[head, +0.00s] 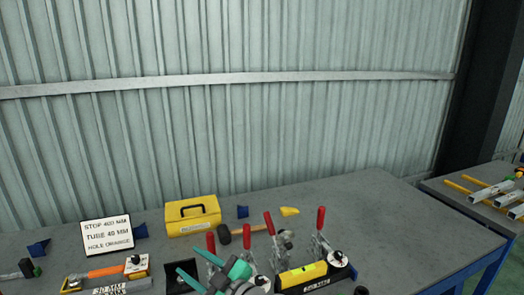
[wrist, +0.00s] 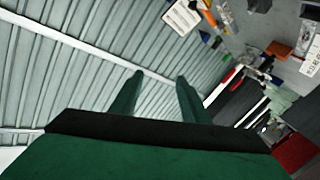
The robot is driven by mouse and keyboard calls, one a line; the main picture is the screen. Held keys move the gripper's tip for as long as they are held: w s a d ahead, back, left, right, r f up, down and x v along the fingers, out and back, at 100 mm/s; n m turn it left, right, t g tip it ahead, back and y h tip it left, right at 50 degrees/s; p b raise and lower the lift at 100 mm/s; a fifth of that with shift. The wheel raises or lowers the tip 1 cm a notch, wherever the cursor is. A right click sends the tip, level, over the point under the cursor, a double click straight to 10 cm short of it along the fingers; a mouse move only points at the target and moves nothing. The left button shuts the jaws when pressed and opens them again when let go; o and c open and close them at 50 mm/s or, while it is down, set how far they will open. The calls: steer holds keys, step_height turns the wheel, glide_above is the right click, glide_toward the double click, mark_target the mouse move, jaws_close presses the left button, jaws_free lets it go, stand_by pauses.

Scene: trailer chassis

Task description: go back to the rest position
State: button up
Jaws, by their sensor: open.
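My gripper (wrist: 161,80) shows in the wrist view as two dark green fingers set well apart. It is open, with nothing between the fingers. The fingers point toward the corrugated wall, with the bench off to the upper right of that view. In the head view, teal parts at the bottom centre look like my gripper, low in the picture and in front of the bench items; its lower part is cut off by the frame edge.
The bench's right part is clear. A second table (head: 440,188) with tubes stands at right. The wall (head: 230,130) rises behind.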

steer(key=s+d+f+m+t+h, duration=0.4)
steer(key=s+f+m+h, duration=0.2)
steer(key=s+f+m, duration=0.35)
steer(key=s+d+f+m+t+h, duration=0.3)
steer(key=s+d+f+m+h, duration=0.25)
steer(key=s+f+m, duration=0.45)
steer(key=s+d+f+n, duration=0.1)
steer(key=s+d, duration=0.1)
steer(key=s, duration=0.5)
steer(key=s+d+f+n+g+h, duration=0.1)
steer(key=s+d+f, duration=0.1)
steer(key=s, duration=0.5)
steer(key=s+d+f+n+g+h, duration=0.1)
steer(key=s+d+n, duration=0.1)
steer(key=s, duration=0.5)
steer(key=shift+s+d+f, duration=0.25)
steer(key=shift+s+d, duration=0.05)
steer(key=shift+d, duration=0.55)
